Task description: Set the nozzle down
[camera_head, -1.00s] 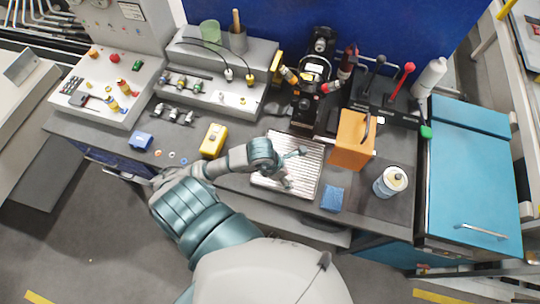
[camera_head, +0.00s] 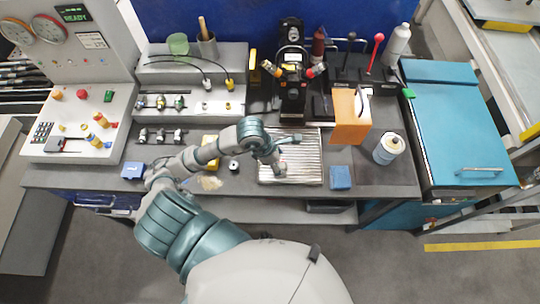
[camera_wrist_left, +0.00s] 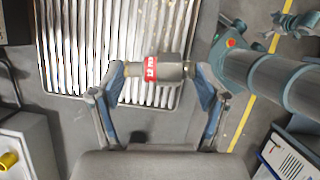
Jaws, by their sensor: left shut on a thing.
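My left gripper (camera_head: 280,158) is above the ridged metal tray (camera_head: 307,165) in the head view. In the left wrist view my left gripper (camera_wrist_left: 160,82) has its two fingers closed on the ends of a small grey nozzle (camera_wrist_left: 172,68) with a red band. The nozzle lies crosswise between the fingertips and overlaps the lower edge of the ridged tray (camera_wrist_left: 70,50). Whether it touches the tray is hard to tell. In the head view it is small and partly hidden by the hand. My right gripper cannot be made out.
A blue sponge (camera_head: 340,177) and a white can (camera_head: 388,148) stand right of the tray. A yellow box (camera_head: 210,150) is partly behind my arm. A blue item (camera_head: 133,170) lies left on the grey bench.

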